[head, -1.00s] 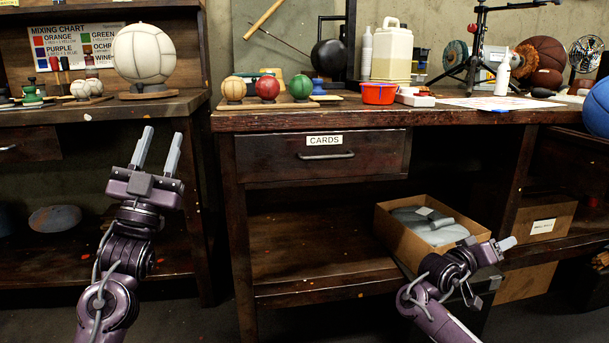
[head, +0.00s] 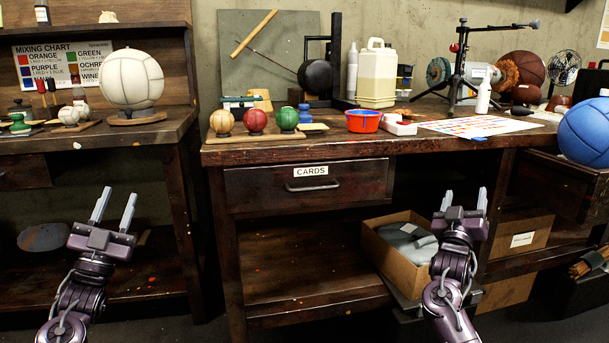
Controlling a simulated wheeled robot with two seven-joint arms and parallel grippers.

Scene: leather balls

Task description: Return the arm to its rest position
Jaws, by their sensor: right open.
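My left gripper (head: 115,209) is at the lower left in the head view, in front of the left bench. Its two pale fingers point up and stand apart, with nothing between them. My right gripper (head: 463,200) is at the lower right, in front of the cardboard box and the open shelf space. Its fingers also point up, apart and empty. Both arms come up from the bottom edge, and neither gripper appears to touch anything.
The workbench (head: 330,150) has a closed CARDS drawer (head: 308,184). Its top holds small coloured balls (head: 256,121), a red tub (head: 362,121) and a jug (head: 376,75). An open cardboard box (head: 392,262) sits low behind my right arm. A blue ball (head: 587,132) is at right.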

